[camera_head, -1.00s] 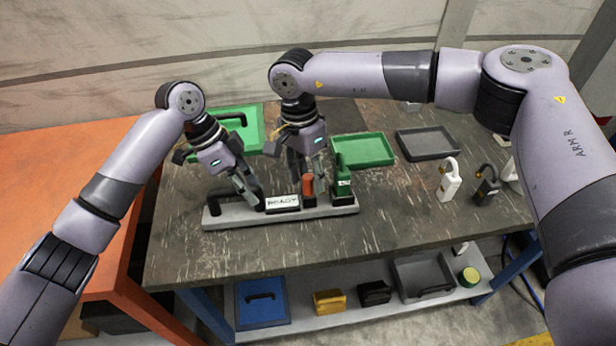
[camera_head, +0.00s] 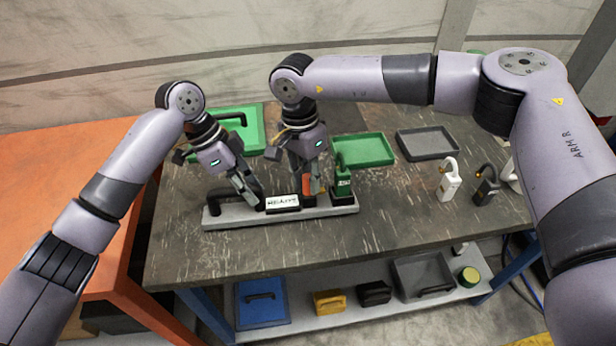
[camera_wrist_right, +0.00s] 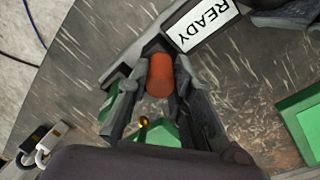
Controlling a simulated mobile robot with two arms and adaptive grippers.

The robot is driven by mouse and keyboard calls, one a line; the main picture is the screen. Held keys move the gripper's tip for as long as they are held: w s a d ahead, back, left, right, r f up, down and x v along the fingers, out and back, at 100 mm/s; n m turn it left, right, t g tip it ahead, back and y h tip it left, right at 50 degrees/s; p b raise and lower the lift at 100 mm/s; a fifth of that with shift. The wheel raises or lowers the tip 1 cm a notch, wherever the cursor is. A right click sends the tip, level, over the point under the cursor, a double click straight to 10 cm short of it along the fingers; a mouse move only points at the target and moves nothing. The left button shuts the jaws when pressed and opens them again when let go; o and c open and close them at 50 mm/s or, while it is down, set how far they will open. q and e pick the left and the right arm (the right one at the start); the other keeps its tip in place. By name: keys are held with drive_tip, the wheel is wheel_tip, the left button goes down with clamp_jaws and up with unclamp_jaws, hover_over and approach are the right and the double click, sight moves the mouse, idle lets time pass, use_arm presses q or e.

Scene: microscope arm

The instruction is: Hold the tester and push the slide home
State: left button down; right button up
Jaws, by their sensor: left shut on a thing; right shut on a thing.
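The tester is a long light-grey base (camera_head: 232,219) on the table, with a black-framed READY sign (camera_head: 282,202) at its middle. The sign also shows in the right wrist view (camera_wrist_right: 206,25). The orange slide knob (camera_head: 308,186) stands right of the sign; the right wrist view shows it as an orange cylinder (camera_wrist_right: 160,75). A green device (camera_head: 343,186) stands upright at the base's right end. My left gripper (camera_head: 254,199) is shut on the tester just left of the sign; its fingertips hide the gripped part. My right gripper (camera_head: 310,186) is shut around the orange knob from above.
A white padlock-like piece (camera_head: 449,184) and a dark one (camera_head: 487,190) stand to the right. The table front is clear.

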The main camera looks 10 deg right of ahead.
clamp_jaws()
drive_tip(key=shift+d, duration=1.4)
drive_tip(key=o, duration=1)
unclamp_jaws()
drive_tip(key=shift+a, duration=0.1)
drive_tip(key=shift+c, duration=0.2)
drive_tip(key=shift+a, duration=0.1)
wheel_tip(320, 180, up, 12)
drive_tip(key=w, duration=0.1)
drive_tip(key=shift+w+a, duration=0.2)
drive_tip(key=shift+a, duration=0.25)
use_arm(q)
drive_tip(key=c, duration=1.4)
unclamp_jaws()
use_arm(e)
drive_tip(key=shift+f, duration=0.1)
